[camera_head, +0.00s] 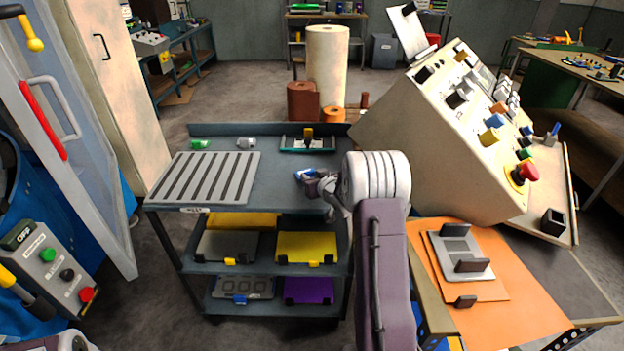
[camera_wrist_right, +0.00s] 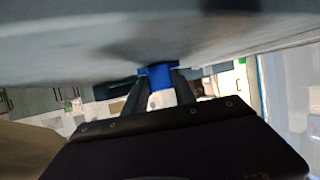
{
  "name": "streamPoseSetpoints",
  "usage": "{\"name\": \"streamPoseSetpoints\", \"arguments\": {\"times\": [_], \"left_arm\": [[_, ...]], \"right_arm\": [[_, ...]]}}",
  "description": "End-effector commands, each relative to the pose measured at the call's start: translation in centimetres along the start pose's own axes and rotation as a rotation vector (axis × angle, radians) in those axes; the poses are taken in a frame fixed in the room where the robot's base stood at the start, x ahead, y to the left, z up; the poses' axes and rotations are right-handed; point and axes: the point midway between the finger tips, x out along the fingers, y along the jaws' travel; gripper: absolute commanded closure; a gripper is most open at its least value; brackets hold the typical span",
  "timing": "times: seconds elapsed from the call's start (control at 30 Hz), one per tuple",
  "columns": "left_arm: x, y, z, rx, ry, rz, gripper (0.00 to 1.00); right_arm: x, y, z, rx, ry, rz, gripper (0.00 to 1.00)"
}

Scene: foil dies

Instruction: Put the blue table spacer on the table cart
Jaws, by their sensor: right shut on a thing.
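The blue table spacer (camera_head: 304,174) is a small blue piece in the jaws of my right gripper (camera_head: 312,182). In the right wrist view, the spacer (camera_wrist_right: 157,75) sits between the two dark fingers of the gripper (camera_wrist_right: 160,90), close to a grey surface. The table cart (camera_head: 275,188) is a grey-blue cart with a top and lower shelves. My right gripper is over the right part of its top. I cannot tell whether the spacer touches the top. The gripper partly hides the spacer. My left gripper is not in view.
A slotted grey plate (camera_head: 208,178) covers the cart top's left side. A green piece (camera_head: 200,144), a light grey piece (camera_head: 246,143) and a teal tray (camera_head: 307,145) lie along the back. A beige control console (camera_head: 430,150) stands at the right. Bare top lies between plate and gripper.

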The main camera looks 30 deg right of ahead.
Motion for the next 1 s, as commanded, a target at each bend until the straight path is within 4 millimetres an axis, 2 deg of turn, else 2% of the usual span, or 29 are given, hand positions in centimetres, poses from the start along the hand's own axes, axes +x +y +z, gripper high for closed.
{"name": "streamPoseSetpoints", "arguments": {"times": [0.17, 0.2, 0.27, 0.67, 0.77, 1.0], "left_arm": [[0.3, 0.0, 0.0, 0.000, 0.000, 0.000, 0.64], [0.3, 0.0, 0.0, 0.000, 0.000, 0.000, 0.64], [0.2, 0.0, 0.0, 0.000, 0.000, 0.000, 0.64], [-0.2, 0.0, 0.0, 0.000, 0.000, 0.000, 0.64], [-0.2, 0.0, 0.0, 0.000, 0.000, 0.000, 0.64], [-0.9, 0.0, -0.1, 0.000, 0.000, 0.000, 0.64]], "right_arm": [[0.1, 0.0, 0.4, 0.000, 0.000, 0.000, 1.00], [0.1, 0.0, 0.3, 0.000, 0.000, 0.000, 0.62], [0.1, 0.0, 0.3, 0.000, 0.000, 0.000, 0.46], [-0.3, 0.0, -0.2, 0.001, 0.001, 0.000, 0.46], [-1.9, 0.1, -0.3, 0.001, 0.002, 0.001, 0.46], [-8.1, 0.1, -0.3, 0.001, 0.001, 0.002, 0.46]]}}
